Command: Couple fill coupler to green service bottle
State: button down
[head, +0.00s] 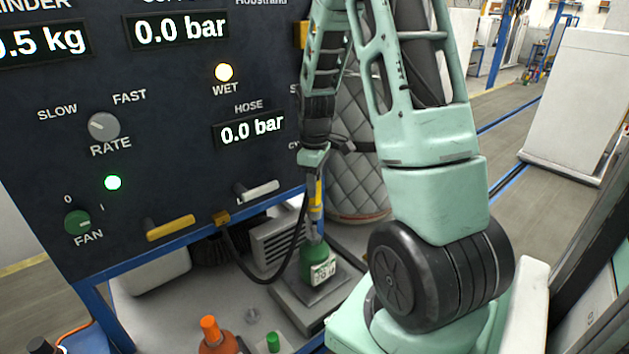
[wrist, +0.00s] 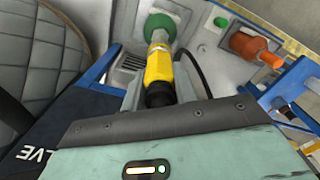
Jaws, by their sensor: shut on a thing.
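The fill coupler (head: 318,192) has a yellow sleeve and a black end, with a black hose (head: 299,228) running to the panel. My gripper (head: 315,160) is shut on it, and the wrist view shows the yellow coupler (wrist: 158,68) between grey fingers. The green service bottle (head: 317,262) stands upright on a grey scale platform (head: 310,312), with a white label. The coupler points down at the bottle's top, in line with its metal neck. In the wrist view its far end meets or overlaps the green bottle (wrist: 160,25); I cannot tell whether it is seated.
The dark control panel (head: 150,120) rises at the left, with a yellow lever (head: 170,228) and a white lever (head: 258,190). Its hose display (head: 250,130) reads 0.0 bar. An orange bottle (head: 216,338) and a small green piece (head: 273,342) stand at the front. A quilted grey cylinder stands behind.

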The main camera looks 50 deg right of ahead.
aim_at(315, 206)
jog(key=shift+f+b, duration=0.5)
jog(key=shift+f, duration=0.6)
jog(key=shift+f+b, duration=1.85)
jog(key=shift+f, duration=0.8)
dwell(0.6)
jog(key=c, duration=1)
grip_release()
notch_tip(315, 206, up, 18)
jog(key=b, duration=0.4)
jog(key=shift+f, duration=0.25)
